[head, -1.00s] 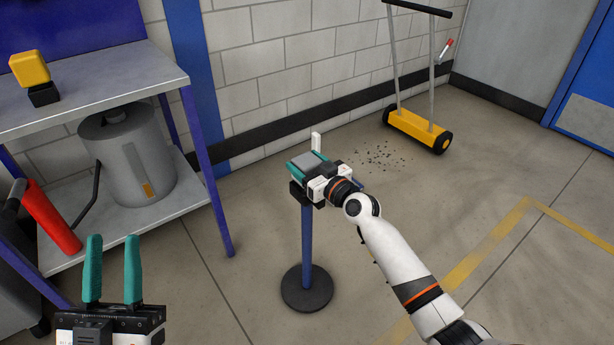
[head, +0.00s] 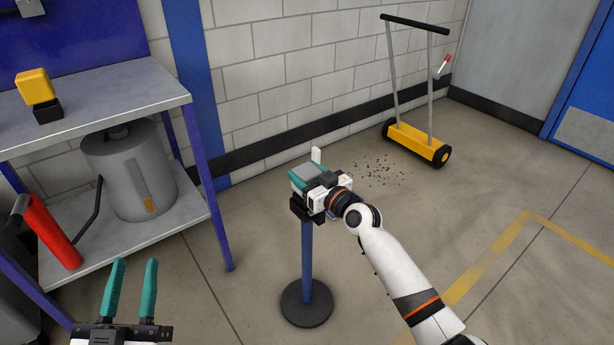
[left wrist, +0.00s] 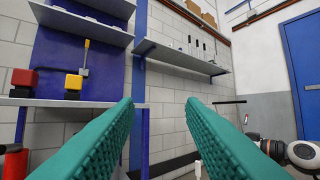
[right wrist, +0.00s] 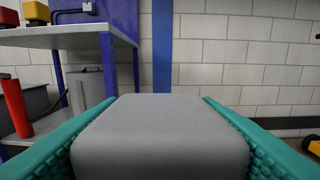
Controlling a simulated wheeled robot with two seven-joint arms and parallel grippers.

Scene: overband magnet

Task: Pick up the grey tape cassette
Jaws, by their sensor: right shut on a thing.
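The grey tape cassette (head: 308,173) is at the top of a blue post with a round black base. It fills the lower middle of the right wrist view (right wrist: 160,135) as a rounded grey block. My right gripper (head: 306,176) is shut on it, with a teal finger against each side. Whether the cassette still touches its black holder (head: 303,211) is hidden. My left gripper (head: 134,288) is open and empty at the lower left, far from the cassette; its two teal fingers show apart in the left wrist view (left wrist: 165,120).
A workbench (head: 95,105) with a yellow-and-black block (head: 36,88) stands at the left. A grey drum (head: 130,170) and red cylinder (head: 52,232) are on its lower shelf. A yellow wheeled sweeper (head: 416,143) stands by the wall. Dark bits lie on the floor.

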